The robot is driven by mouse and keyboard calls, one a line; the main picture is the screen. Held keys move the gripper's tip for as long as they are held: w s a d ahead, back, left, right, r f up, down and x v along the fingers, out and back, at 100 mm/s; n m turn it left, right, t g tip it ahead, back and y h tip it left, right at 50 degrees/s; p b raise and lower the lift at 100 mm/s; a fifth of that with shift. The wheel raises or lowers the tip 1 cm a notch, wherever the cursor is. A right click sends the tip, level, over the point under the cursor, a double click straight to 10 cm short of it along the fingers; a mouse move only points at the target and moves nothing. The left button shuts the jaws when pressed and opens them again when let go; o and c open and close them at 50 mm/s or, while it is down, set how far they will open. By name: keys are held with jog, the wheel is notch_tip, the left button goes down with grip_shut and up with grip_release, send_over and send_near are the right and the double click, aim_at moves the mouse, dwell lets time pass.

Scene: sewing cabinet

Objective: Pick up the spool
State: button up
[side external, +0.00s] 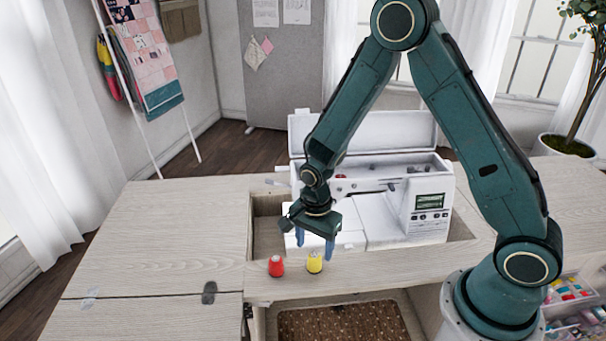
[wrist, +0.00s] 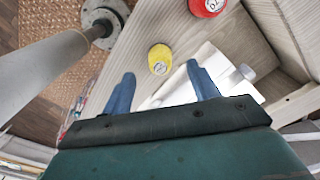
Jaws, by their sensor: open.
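A yellow spool (side external: 314,263) and a red spool (side external: 276,266) stand upright side by side on the wooden cabinet top in front of the sewing machine. My gripper (side external: 315,246) has blue fingers and points down close above and behind the yellow spool. In the wrist view the gripper (wrist: 160,83) is open, with nothing between its fingers. The yellow spool (wrist: 159,58) shows just beyond the fingertips, roughly centred between them. The red spool (wrist: 205,4) is cut by the top edge of that view.
The white sewing machine (side external: 425,212) sits in the cabinet recess just behind the gripper. The cabinet top to the left (side external: 165,230) is clear. A tray of colourful supplies (side external: 575,300) stands at lower right.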

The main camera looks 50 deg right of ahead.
aim_at(314, 257)
jog(key=shift+f, duration=0.15)
jog(key=shift+d+f, duration=0.15)
jog(key=shift+f, duration=2.3)
jog(key=c, duration=1.1)
